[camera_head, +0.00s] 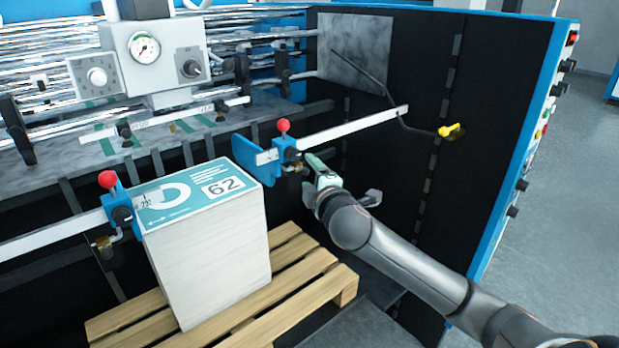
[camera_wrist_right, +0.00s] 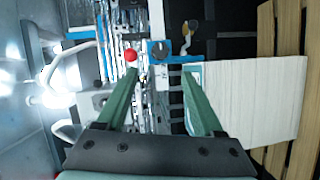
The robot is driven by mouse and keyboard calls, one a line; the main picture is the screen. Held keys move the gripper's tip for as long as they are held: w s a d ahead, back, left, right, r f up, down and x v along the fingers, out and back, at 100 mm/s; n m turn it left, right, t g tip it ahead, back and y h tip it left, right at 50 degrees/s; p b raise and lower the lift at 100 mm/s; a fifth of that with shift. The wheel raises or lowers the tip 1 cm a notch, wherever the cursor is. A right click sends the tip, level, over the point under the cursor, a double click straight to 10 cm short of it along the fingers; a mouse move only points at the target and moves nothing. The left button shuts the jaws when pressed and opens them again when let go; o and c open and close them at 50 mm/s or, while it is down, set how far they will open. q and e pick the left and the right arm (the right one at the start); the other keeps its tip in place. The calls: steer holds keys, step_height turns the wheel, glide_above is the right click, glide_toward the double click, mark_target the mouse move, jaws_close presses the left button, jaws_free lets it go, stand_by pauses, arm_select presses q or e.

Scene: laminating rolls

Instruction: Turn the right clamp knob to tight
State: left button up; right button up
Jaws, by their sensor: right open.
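The right clamp (camera_head: 270,155) is a blue block on a pale ruler bar, with a red ball (camera_head: 283,126) on top and a black knob (camera_head: 291,155) on its side. My right gripper (camera_head: 318,168) is just right of this clamp, apart from it and empty. In the right wrist view my green fingers (camera_wrist_right: 162,76) are spread, and the blue clamp (camera_wrist_right: 158,60) with its dark round knob (camera_wrist_right: 160,48) shows just beyond and between their tips. The red ball (camera_wrist_right: 131,55) shows by one fingertip. My left gripper is not in view.
A white stack (camera_head: 210,262) with a teal label marked 62 stands on a wooden pallet (camera_head: 337,279) below the clamp. A second blue clamp (camera_head: 120,208) is at its left. A dark bent rod with a yellow end (camera_head: 452,131) hangs near the black side panel (camera_head: 470,80).

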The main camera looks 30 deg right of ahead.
steer(key=shift+s+a, duration=0.15)
steer(key=shift+s, duration=0.25)
stand_by(0.4)
